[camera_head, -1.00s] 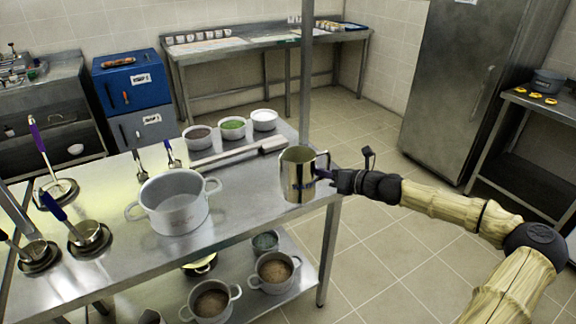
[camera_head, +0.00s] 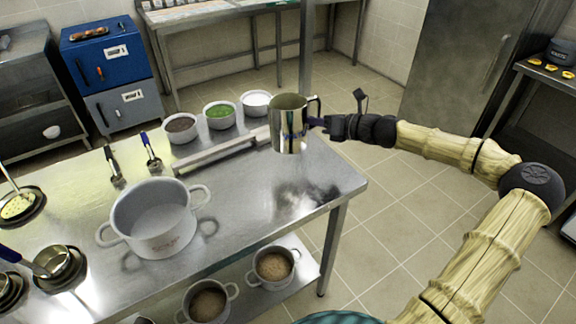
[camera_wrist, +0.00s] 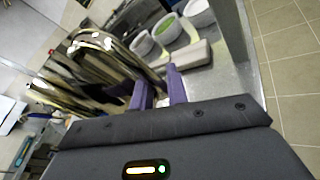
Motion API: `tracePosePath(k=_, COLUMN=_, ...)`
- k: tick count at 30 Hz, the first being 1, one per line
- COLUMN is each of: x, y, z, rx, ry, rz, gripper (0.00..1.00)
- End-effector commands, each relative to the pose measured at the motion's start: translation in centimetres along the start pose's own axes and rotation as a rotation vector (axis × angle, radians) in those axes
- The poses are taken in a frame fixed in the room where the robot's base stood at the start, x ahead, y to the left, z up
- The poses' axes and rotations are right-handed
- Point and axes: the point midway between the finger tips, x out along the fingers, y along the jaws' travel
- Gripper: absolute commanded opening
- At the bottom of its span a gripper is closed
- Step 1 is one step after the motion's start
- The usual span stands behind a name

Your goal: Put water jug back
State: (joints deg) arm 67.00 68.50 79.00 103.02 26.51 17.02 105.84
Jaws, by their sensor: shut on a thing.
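The water jug (camera_head: 288,128) is a shiny metal pitcher, upright in the head view, over the right part of the steel table (camera_head: 300,188). My gripper (camera_head: 318,122) is shut on it from the right, at its handle side. In the wrist view the jug (camera_wrist: 95,72) fills the left middle as a bright reflecting surface, with the purple fingers of my gripper (camera_wrist: 160,95) beside it. The jug appears to be held above the tabletop; a dark reflection shows on the steel below. Its contents are hidden.
A large empty pot (camera_head: 155,218) stands on the table at left. Three small bowls, one with green contents (camera_head: 220,115), line the back edge. A long grey bar (camera_head: 222,150) lies before them. A vertical post (camera_head: 306,60) rises behind the jug. The table's right front is clear.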

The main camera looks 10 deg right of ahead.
Motion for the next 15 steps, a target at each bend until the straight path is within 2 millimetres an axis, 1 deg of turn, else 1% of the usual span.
tracePosePath(k=8, x=0.0, y=0.0, z=-0.1, rx=0.001, ry=-0.001, rz=0.001, gripper=0.00)
tracePosePath(k=11, x=0.2, y=-0.5, z=-0.9, rx=0.003, ry=-0.001, rz=0.001, gripper=0.00)
tracePosePath(k=15, x=0.8, y=-1.6, z=-3.1, rx=0.006, ry=-0.001, rz=0.003, gripper=0.00)
